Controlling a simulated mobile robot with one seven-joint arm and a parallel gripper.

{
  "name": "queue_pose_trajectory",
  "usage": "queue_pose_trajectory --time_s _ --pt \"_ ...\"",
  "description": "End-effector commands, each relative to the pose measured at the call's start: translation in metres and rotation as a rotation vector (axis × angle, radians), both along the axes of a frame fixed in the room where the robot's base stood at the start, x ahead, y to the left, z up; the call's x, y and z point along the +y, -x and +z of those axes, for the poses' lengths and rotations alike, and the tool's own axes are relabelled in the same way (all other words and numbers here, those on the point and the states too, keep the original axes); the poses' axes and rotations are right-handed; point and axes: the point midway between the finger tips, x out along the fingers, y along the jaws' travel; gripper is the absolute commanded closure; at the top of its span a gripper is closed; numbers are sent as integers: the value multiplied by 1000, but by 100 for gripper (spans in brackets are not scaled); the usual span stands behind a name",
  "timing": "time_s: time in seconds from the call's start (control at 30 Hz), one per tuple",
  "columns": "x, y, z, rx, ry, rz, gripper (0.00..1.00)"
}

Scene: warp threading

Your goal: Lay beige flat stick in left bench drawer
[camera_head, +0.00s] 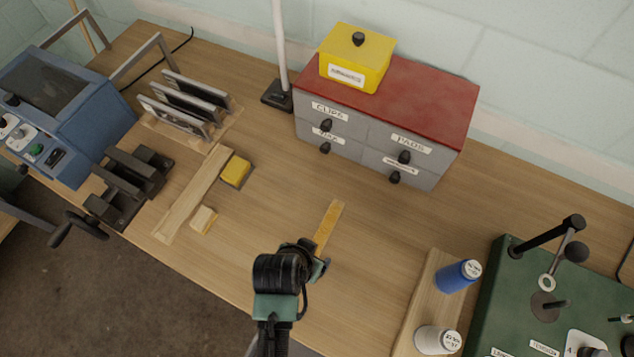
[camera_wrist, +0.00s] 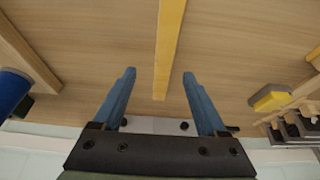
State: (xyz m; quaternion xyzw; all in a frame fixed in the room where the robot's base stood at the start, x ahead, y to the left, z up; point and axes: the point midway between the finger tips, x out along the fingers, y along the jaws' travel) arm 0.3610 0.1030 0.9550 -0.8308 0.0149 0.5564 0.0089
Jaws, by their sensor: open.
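A narrow yellowish-beige flat stick (camera_head: 328,225) lies flat on the wooden bench in front of the drawer cabinet. In the wrist view the stick (camera_wrist: 168,45) runs down from the top edge, its end showing between and beyond my fingers. My gripper (camera_head: 322,266) is at the stick's near end in the head view. Its two blue fingers (camera_wrist: 159,74) are spread apart with nothing held. The grey cabinet (camera_head: 360,150) has left and right columns of shut drawers with black knobs; the upper labels read CLIPS and PADS. No open drawer shows.
A yellow box (camera_head: 357,58) sits on the cabinet's red top. A wider pale board (camera_head: 192,196), a yellow sponge-like block (camera_head: 236,171) and a small wooden block (camera_head: 204,220) lie to the left. Bench between is clear.

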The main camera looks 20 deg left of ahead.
Motion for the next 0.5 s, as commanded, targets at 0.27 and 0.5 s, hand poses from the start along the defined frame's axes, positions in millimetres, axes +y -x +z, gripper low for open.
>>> queue_pose_trajectory --time_s 0.27,0.5 --pt "1 -8 -16 -1 -1 0 25" --pt "6 -20 -33 -1 -1 1 25"
